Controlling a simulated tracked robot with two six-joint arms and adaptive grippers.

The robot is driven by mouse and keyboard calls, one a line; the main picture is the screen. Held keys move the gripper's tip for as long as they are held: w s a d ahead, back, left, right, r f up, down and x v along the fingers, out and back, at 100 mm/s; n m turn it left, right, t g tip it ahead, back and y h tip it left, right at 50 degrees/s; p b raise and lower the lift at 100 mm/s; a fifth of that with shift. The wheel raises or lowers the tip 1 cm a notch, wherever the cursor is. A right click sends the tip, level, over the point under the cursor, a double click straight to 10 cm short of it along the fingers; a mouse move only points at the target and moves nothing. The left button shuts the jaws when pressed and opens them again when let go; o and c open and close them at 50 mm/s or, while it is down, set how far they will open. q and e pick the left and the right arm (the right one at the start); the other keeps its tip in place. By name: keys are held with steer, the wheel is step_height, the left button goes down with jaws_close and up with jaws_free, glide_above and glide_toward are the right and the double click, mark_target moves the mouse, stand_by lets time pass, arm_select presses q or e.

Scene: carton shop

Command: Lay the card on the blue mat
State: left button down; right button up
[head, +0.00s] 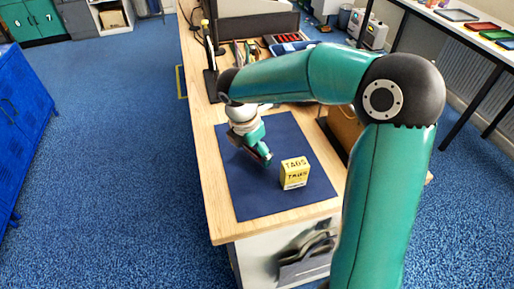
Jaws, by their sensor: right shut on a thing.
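The blue mat (240,195) lies flat on the near end of the wooden bench. My right gripper (265,158) is low over the middle of the mat, pointing down and toward the right. It is shut on a thin thing that barely shows at its fingertips, which I take to be the card. Whether that thing touches the mat I cannot tell. My left gripper is not in view.
A yellow box marked TAGS (295,173) stands on the mat, just right of my right gripper. My right arm arches over the bench's right side. Trays and tools (285,42) lie farther back. The mat's left and near parts are clear.

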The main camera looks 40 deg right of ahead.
steer(key=o, duration=0.5)
steer(key=r, duration=0.4)
steer(key=a+r, duration=0.1)
steer(key=r, duration=0.3)
steer(key=a+r, duration=0.1)
steer(key=r, duration=0.2)
steer(key=shift+a+r, duration=0.2)
steer(key=shift+r, duration=0.2)
